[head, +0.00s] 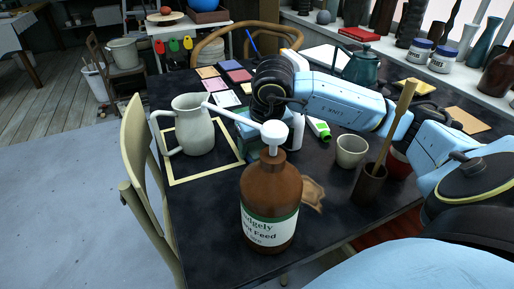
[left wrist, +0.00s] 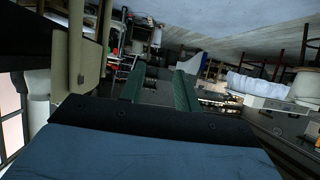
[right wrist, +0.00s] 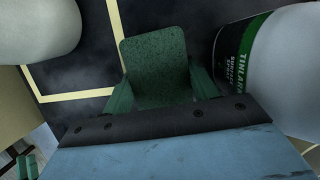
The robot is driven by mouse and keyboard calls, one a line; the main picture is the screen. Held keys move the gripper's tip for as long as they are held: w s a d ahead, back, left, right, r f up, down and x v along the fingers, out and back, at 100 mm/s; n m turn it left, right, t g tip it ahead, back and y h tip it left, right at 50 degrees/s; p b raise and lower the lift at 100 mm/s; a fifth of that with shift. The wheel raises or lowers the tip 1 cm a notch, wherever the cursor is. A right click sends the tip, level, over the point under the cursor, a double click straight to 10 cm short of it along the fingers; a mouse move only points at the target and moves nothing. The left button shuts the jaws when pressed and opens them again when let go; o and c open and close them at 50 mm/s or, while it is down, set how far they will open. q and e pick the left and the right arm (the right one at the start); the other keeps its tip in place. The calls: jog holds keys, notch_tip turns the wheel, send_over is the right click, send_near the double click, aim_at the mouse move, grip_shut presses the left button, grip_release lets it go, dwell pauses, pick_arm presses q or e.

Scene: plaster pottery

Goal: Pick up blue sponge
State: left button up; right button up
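A blue-green speckled sponge (right wrist: 155,68) is in the middle of the right wrist view, over the dark table. My right gripper (right wrist: 162,88) has its green fingers apart, one on each side of the sponge, close against its edges. I cannot make out a firm grip. In the head view the sponge (head: 247,124) shows partly, between the jug and the brown pump bottle, which hides its lower part. My left gripper (left wrist: 160,78) is open and empty, away from the table, and is not in the head view.
A pale jug (head: 193,125) stands left of the sponge inside a yellow frame line. The brown pump bottle (head: 270,205) stands in front. A white bottle (right wrist: 285,70) is close on the gripper's right. A cup (head: 351,151) and a brush pot (head: 369,186) stand further right.

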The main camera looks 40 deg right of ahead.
aim_at(258, 144)
jog(key=shift+c, duration=1.3)
pick_arm(q)
jog(key=shift+r, duration=0.15)
pick_arm(e)
jog(key=shift+r, duration=0.2)
